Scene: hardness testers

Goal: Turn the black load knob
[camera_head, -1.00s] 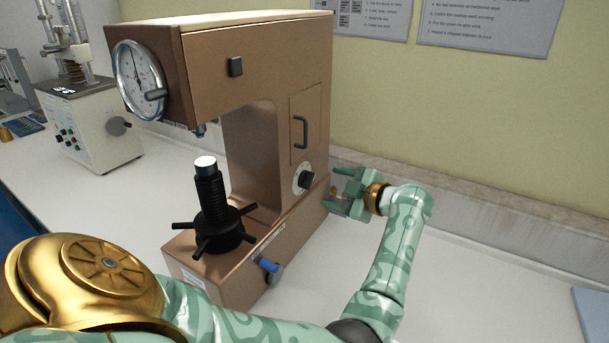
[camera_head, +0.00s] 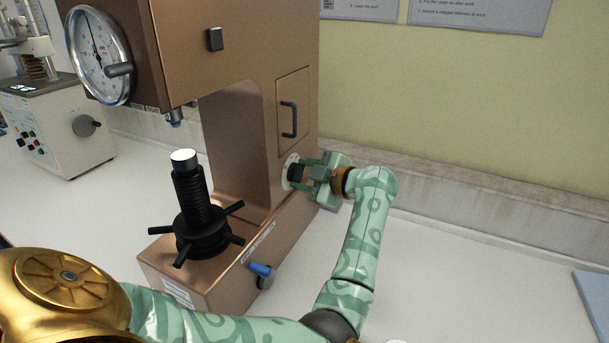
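The black load knob (camera_head: 295,173) sits on a white round dial plate (camera_head: 288,165) on the side of the brown hardness tester (camera_head: 240,60). My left gripper (camera_head: 304,174) reaches it from the right, one finger above and one below the knob, and partly covers it. The fingers stand apart; I see no clear sign that they press on the knob. My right gripper is out of view.
The tester carries a black handwheel (camera_head: 203,235) with spokes, a blue-tipped lever (camera_head: 262,270), a door handle (camera_head: 289,119) and a gauge (camera_head: 98,55). A wall stands close behind. Another tester (camera_head: 60,125) is at the left.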

